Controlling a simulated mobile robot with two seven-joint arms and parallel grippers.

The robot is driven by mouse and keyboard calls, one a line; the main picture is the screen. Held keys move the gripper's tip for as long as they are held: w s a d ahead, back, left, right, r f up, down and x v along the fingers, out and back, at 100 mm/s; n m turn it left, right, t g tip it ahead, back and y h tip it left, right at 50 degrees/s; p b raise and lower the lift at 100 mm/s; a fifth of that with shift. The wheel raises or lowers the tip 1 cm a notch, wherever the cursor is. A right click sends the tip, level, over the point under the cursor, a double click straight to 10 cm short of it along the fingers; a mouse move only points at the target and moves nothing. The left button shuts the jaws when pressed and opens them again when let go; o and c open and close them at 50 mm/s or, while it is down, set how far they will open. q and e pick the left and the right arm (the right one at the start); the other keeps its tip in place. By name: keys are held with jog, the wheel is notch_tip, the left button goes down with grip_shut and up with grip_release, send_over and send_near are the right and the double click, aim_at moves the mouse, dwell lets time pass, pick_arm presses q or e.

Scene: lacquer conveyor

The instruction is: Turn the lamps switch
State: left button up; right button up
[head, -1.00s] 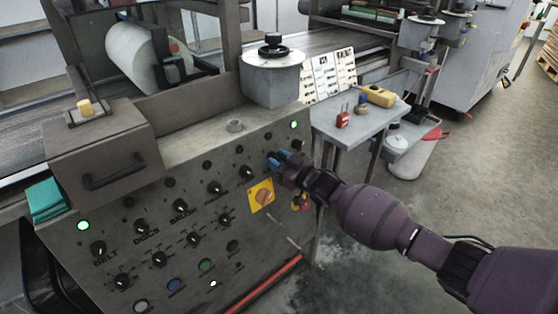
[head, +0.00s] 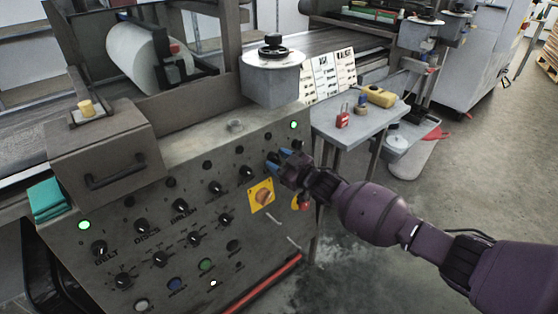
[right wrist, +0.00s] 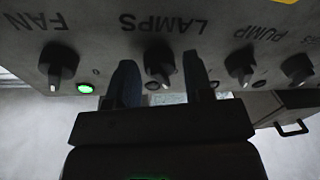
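The lamps switch is a black rotary knob (right wrist: 160,63) under the upside-down word LAMPS in the right wrist view. In the head view the knob (head: 273,158) is partly covered by my fingers. My right gripper (right wrist: 161,82) has one finger on each side of the knob, with narrow gaps showing. It is open and holds nothing. In the head view the right gripper (head: 279,160), with blue fingertips, is at the upper right of the panel. My left gripper is not in view.
The FAN knob (right wrist: 58,63) and PUMP knob (right wrist: 240,65) flank the lamps knob. A lit green light (right wrist: 85,88) is near FAN. A yellow-plated red switch (head: 262,196) sits below my gripper. A grey side table (head: 340,130) stands to the right.

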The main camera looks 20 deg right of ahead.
jog(key=shift+o, duration=0.7)
jog(key=shift+s+d+r, duration=0.15)
jog(key=shift+s+d, duration=0.1)
jog(key=shift+s, duration=0.2)
jog(key=p+v, duration=0.2)
jog(key=v, duration=0.7)
jog(key=shift+s+p, duration=0.3)
jog(key=shift+s, duration=0.05)
jog(key=shift+d, duration=0.1)
